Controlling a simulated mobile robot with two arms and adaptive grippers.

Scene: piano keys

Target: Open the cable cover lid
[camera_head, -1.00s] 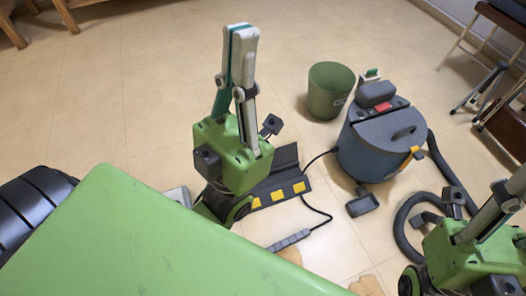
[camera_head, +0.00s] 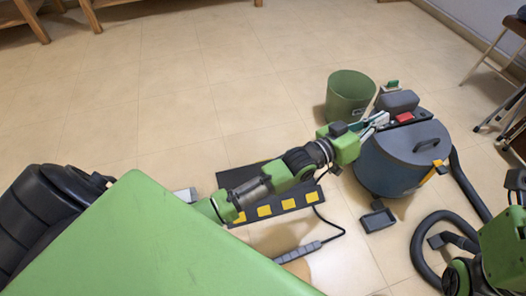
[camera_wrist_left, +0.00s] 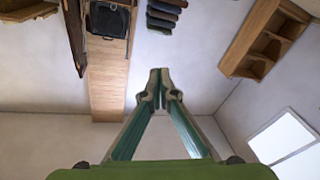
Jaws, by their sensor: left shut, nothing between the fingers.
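The cable cover (camera_head: 277,207) is a black strip with a row of yellow squares, lying on the floor left of centre in the head view. My left arm crosses over it and hides part of it. Whether its lid is raised or flat cannot be told. My left gripper (camera_head: 385,118) is shut and empty, right of and beyond the cover, in front of the vacuum's top in the picture; contact cannot be told. In the left wrist view its fingertips (camera_wrist_left: 159,75) meet, and the cover is not visible there. My right arm is at the right edge, its fingers outside the picture.
A blue-grey vacuum (camera_head: 400,160) with a black hose (camera_head: 425,232) stands on the right. A green bin (camera_head: 350,95) is behind it. A power strip (camera_head: 297,252) on a black cable lies in front of the cover. The floor (camera_head: 180,80) behind is open.

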